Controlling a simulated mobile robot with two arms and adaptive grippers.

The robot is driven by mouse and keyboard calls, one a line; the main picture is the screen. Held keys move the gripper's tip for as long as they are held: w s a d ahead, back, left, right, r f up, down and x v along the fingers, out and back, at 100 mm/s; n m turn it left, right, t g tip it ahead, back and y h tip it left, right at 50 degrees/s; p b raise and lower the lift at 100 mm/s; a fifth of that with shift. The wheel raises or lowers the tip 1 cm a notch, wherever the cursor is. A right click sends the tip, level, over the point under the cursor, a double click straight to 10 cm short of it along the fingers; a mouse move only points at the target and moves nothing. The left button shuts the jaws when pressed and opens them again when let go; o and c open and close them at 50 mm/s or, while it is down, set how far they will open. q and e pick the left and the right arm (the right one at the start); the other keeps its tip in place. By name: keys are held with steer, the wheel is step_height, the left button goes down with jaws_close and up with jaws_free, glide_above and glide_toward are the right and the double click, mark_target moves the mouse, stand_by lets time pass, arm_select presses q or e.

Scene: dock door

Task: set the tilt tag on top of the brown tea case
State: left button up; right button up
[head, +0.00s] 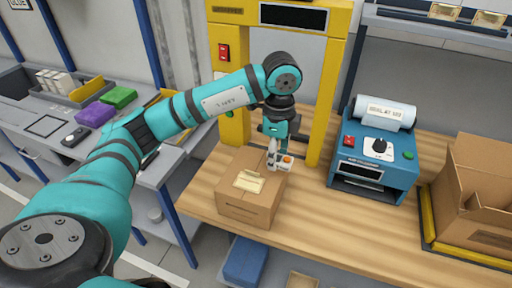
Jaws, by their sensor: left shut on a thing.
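The brown tea case (245,208) is a closed cardboard box on the wooden bench, with a pale label (249,181) on its top. My left gripper (274,155) points down over the back right part of the case and is shut. It holds the tilt tag (285,163), a small white piece with an orange spot. The tag is at the case's back right top edge; I cannot tell whether it touches the case. The fingers hide part of the tag. My right gripper is not in view.
A yellow frame (334,85) stands close behind the case. A blue machine with a white roll (374,152) stands to the right, and an open carton (470,185) farther right. Bare bench (318,215) lies between. A side table at left holds purple and green blocks (119,97).

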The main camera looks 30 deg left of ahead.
arm_select(q)
steer(key=p, duration=0.2)
glide_above(257, 157)
steer(key=shift+s+f, duration=0.15)
steer(key=shift+f, duration=0.2)
step_height(257, 157, down, 3)
steer(key=shift+r+p, duration=0.1)
steer(key=shift+p, duration=0.65)
steer(key=shift+f, duration=0.35)
steer(key=shift+f, duration=0.1)
steer(key=shift+f, duration=0.15)
steer(key=o, duration=1)
